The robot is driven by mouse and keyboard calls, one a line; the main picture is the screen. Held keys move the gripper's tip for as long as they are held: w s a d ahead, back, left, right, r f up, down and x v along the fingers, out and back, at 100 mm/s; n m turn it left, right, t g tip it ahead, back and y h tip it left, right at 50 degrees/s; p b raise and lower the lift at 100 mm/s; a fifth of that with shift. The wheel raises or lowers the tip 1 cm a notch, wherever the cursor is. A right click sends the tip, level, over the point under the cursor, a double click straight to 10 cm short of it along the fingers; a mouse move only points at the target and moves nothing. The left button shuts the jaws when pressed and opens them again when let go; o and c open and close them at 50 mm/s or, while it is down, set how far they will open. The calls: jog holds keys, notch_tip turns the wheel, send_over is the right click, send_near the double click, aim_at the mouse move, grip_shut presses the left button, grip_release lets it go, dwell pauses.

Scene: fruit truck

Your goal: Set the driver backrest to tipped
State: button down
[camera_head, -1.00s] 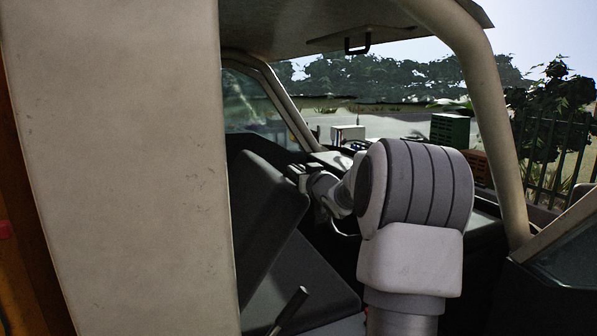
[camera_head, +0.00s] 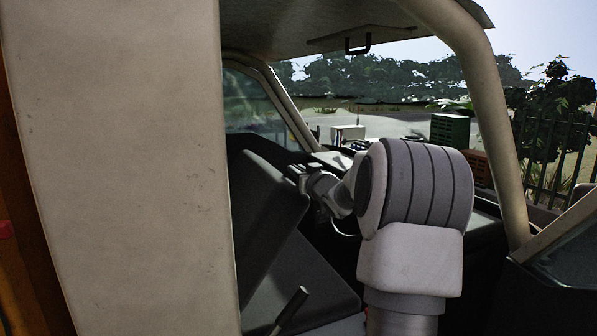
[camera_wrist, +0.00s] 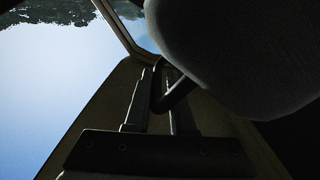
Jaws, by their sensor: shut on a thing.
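The dark grey driver backrest (camera_head: 268,205) is in the head view behind the cream pillar, tilted over the seat cushion (camera_head: 315,272). My gripper (camera_head: 297,173) is at the backrest's upper right edge, partly hidden by my arm. In the wrist view my gripper (camera_wrist: 156,74) is shut on a dark curved bar (camera_wrist: 181,91), which shows between its fingers. The bar meets a large dark rounded padded surface (camera_wrist: 240,60), which looks like part of the backrest. The bar's far end is hard to make out.
A wide cream pillar (camera_head: 120,170) fills the left of the head view. A dark lever (camera_head: 290,309) stands low beside the seat. The windscreen pillar (camera_head: 490,110) bounds the door opening on the right. A green crate (camera_head: 450,130) stands beyond the dashboard.

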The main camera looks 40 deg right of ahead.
jog(key=shift+s+d, duration=0.15)
jog(key=shift+d, duration=0.1)
jog(key=shift+n, duration=0.5)
jog(key=a+r, duration=0.1)
jog(key=a, duration=0.1)
jog(key=w+a+r+b, duration=0.1)
jog(key=a+r, duration=0.1)
jog(key=shift+w+a+r, duration=0.1)
jog(key=shift+a+r, duration=0.05)
jog(key=shift+a, duration=0.2)
jog(key=c, duration=0.9)
grip_release()
jog(key=shift+s+a, duration=0.1)
jog(key=shift+s, duration=0.5)
jog(key=v, duration=1.6)
jog(key=shift+s, duration=0.1)
